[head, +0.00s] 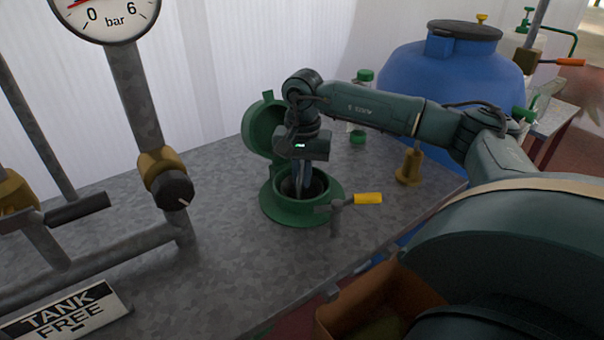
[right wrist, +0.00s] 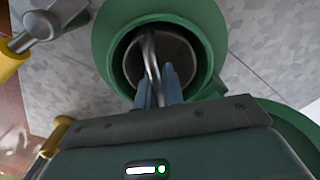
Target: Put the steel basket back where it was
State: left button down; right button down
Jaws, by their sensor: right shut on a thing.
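The steel basket (right wrist: 178,55) is inside the round green housing (right wrist: 103,45), seen from above in the right wrist view. Its thin bent handle (right wrist: 150,52) stands up toward my fingers. My right gripper (right wrist: 157,85) is shut on the handle. In the head view the right gripper (head: 300,188) points down into the mouth of the green housing (head: 292,212) on the grey bench. The housing's green lid (head: 260,130) stands open behind it. The fingers and rim hide most of the basket in the head view. My left gripper is not in view.
A yellow-handled clamp (head: 368,199) sticks out at the housing's front right. A brass fitting (head: 409,168) and a green-capped bottle (head: 362,90) stand behind. Pipes with a black-knobbed valve (head: 172,188) rise at left. A blue tank (head: 445,65) stands beyond the bench.

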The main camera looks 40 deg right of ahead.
jog(key=shift+f, duration=0.15)
jog(key=c, duration=1.5)
grip_release()
notch_tip(320, 180, up, 12)
jog(key=shift+r, duration=0.25)
